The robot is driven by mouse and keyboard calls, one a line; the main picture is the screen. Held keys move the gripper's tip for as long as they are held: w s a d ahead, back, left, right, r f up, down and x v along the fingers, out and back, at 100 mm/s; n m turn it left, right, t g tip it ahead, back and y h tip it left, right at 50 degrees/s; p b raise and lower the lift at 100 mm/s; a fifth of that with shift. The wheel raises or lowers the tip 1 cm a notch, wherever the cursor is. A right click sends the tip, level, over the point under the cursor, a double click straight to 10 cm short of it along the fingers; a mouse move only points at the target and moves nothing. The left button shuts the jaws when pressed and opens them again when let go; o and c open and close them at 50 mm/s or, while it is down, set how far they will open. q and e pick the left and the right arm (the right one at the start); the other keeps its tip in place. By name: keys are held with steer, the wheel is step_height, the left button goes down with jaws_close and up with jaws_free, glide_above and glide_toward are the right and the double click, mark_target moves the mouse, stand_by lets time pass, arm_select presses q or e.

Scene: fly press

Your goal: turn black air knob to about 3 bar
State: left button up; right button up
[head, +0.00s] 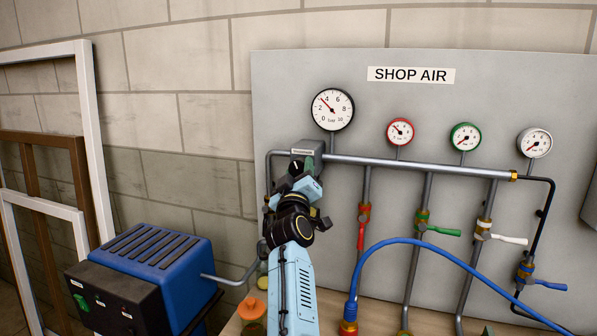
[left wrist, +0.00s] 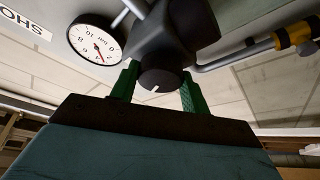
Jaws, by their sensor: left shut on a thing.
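The black air knob (left wrist: 160,80), with a white mark on its face, sits on the dark regulator body (left wrist: 180,35) in the left wrist view. My left gripper (left wrist: 158,88) is shut on it, one green finger on either side. In the head view my left gripper (head: 301,170) is at the regulator (head: 305,150), and the knob is mostly hidden behind it. The large white gauge (head: 332,109) above has its red needle between 2 and 4, near 3. This gauge also shows tilted in the left wrist view (left wrist: 90,40). My right gripper is not in view.
Right of the regulator, a grey pipe (head: 430,167) carries smaller red, green and white gauges. Red (head: 361,235), green (head: 443,231), white (head: 508,239) and blue (head: 550,285) valve levers hang below. A blue hose (head: 440,250) arcs in front. A blue compressor (head: 165,255) stands left.

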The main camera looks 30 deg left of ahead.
arm_select(q)
steer(key=o, duration=1)
step_height(320, 180, up, 10)
